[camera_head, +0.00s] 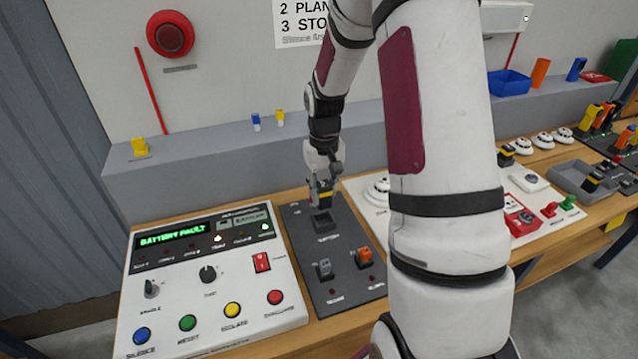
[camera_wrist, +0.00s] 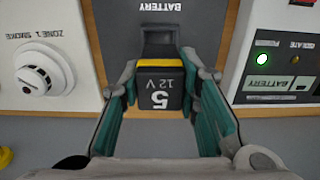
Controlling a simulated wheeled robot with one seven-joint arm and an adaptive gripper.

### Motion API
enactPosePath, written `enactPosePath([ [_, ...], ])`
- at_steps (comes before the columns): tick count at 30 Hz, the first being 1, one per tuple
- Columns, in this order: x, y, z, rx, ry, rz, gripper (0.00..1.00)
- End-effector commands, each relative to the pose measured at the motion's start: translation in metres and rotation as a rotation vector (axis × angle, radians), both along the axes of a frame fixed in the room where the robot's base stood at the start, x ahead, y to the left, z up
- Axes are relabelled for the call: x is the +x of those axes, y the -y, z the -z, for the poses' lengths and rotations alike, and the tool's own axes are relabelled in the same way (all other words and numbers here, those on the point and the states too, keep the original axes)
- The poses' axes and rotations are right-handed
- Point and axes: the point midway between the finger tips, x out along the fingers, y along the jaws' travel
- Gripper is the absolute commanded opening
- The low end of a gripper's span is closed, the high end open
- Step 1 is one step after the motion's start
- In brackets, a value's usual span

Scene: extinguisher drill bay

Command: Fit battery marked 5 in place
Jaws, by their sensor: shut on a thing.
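A dark battery (camera_wrist: 160,98) with a yellow band, marked 5 and 12 V, is between my fingers in the wrist view. My gripper (camera_wrist: 163,78) is shut on its sides; its label reads upside down there. In the head view my gripper (camera_head: 321,187) hangs over the dark panel with the battery (camera_head: 326,199) pointing down. The battery socket (camera_head: 325,220), a dark raised frame labelled BATTERY, is just below it. The socket also shows in the wrist view (camera_wrist: 158,36), just beyond the battery. The battery looks above the socket; the exact gap is hard to judge.
The white control panel (camera_head: 208,325) at left shows BATTERY FAULT on its display (camera_head: 171,235). A grey switch (camera_head: 324,268) and an orange switch (camera_head: 364,257) stand on the dark panel. A smoke detector (camera_wrist: 38,75) is on the neighbouring white board. A grey ledge runs behind.

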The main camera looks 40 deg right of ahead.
Motion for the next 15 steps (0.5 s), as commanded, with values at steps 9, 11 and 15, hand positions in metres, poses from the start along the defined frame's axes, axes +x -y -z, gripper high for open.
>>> enactPosePath([
  [9, 0.001, 0.0, 0.029, 0.0, -0.001, 0.001, 0.0],
  [11, 0.001, 0.0, 0.033, 0.0, 0.0, 0.001, 0.0],
  [15, 0.001, 0.0, 0.04, 0.0, 0.0, 0.001, 0.0],
])
